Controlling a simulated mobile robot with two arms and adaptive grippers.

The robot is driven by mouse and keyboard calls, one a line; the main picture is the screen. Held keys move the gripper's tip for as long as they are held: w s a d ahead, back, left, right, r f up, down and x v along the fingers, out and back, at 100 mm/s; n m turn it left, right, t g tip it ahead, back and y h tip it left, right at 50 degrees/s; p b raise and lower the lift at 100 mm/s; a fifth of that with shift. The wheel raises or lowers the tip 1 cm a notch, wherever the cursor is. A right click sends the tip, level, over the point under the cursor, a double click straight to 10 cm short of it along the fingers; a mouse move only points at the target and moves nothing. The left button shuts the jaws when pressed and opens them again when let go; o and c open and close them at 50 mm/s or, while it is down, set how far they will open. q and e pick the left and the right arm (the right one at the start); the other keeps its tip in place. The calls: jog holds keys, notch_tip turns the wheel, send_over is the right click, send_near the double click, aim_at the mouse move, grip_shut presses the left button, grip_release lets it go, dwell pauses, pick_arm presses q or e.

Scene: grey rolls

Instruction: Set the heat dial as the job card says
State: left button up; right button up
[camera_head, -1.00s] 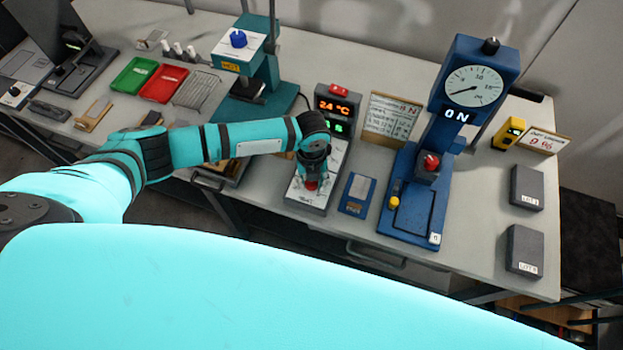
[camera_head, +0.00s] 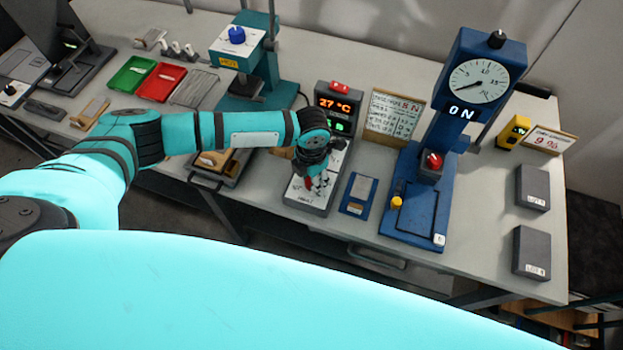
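A grey control box (camera_head: 302,195) stands at the front of the bench. Its orange display (camera_head: 338,104) reads 27 °C, with a dimmer green readout (camera_head: 336,126) below it, too small to read. My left gripper (camera_head: 318,183) points down over the box's sloping face. A bit of red (camera_head: 308,182), apparently the dial, shows at its fingertips. The gripper hides most of it, so I cannot tell its setting or whether the fingers grip it. A written card (camera_head: 393,116) stands behind to the right; its small text is not legible. My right gripper is not in view.
A blue press with a gauge (camera_head: 432,165) stands to the right, a blue pad (camera_head: 358,195) between. A teal machine with a blue knob (camera_head: 237,35) stands behind left. Green (camera_head: 131,76) and red (camera_head: 162,83) trays lie left.

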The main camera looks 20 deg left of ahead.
pick_arm(q)
jog(key=shift+w+m+b, duration=0.1)
jog(key=shift+m+b, duration=0.25)
jog(key=shift+m, duration=1.25)
jog(key=shift+r, duration=0.1)
jog(key=o, duration=1.1)
jog(key=shift+o, duration=0.2)
notch_tip(320, 180, up, 12)
